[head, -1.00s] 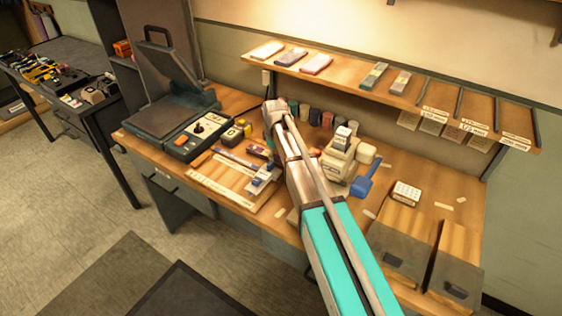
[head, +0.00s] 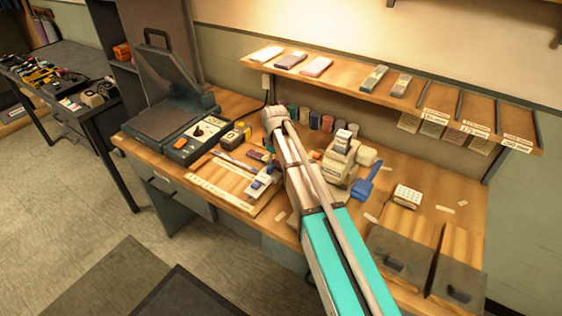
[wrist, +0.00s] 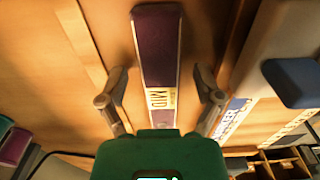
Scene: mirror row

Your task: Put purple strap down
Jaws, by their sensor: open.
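The purple strap (wrist: 158,50) is a long flat dark-purple piece with pale edges and a yellow and white label reading MID. In the wrist view it lies lengthwise over a wooden surface (wrist: 60,60). My gripper (wrist: 158,74) is open, with one finger on each side of the strap and a visible gap on both sides. The strap's near end is hidden behind the green gripper body. In the head view, my arm covers much of this area, and I cannot make out the strap surely there.
In the wrist view a dark blue block (wrist: 292,82) is close on the right. In the head view a label machine (head: 342,165), a blue scoop-like tool (head: 366,182) and a black-topped press (head: 172,120) stand on the bench. A shelf (head: 340,73) overhangs the back.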

